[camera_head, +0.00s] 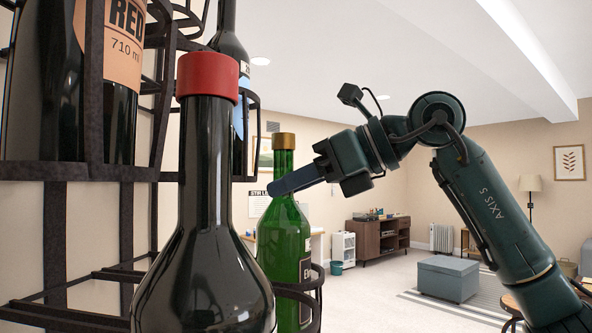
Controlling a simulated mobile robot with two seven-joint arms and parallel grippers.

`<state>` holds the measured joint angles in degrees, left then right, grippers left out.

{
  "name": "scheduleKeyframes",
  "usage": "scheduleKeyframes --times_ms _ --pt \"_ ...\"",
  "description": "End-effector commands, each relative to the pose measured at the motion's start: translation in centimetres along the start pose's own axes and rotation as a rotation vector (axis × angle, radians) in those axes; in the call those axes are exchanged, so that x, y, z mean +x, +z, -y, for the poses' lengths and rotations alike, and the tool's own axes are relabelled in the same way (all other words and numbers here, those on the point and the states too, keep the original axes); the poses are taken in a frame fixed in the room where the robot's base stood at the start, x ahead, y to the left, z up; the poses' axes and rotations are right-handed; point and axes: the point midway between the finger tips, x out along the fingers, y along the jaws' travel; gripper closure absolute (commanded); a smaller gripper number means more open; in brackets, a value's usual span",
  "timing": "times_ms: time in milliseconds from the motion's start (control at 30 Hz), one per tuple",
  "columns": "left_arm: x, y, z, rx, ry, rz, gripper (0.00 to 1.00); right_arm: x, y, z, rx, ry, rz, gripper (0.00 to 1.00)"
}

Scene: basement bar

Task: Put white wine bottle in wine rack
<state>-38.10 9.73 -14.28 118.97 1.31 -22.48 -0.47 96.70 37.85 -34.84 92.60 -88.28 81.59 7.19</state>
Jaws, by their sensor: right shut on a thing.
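The wine rack (125,172) is a dark metal frame on the left, with several bottles in its holders. A green bottle with a gold cap (285,235) stands upright behind a dark bottle with a red top; I take it as the white wine bottle. Its lower part is at a curved metal holder (312,285) of the rack; whether it rests there is hidden. My right gripper (292,182) reaches in from the right and is shut on the green bottle near its neck. The far finger is hidden. My left gripper is out of view.
A dark bottle with a red top (208,200) stands close in front and hides part of the green bottle. A RED-labelled bottle (122,60) and another dark bottle (228,45) sit in the upper rack. The room beyond has open floor, a grey ottoman (447,278) and a wooden cabinet (380,238).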

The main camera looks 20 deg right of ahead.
Motion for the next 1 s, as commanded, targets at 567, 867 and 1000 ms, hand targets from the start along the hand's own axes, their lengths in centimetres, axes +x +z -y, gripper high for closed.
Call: scheduleKeyframes --times_ms 567,867,1000 --pt "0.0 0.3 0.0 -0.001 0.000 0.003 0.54 0.1 -0.2 0.0 0.000 0.000 0.000 0.54" --pt "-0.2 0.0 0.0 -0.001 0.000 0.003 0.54 -0.1 0.3 0.0 -0.001 0.000 0.000 0.54" --pt "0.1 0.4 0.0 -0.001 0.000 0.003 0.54 -1.9 0.0 0.1 0.000 -0.002 0.003 0.54"
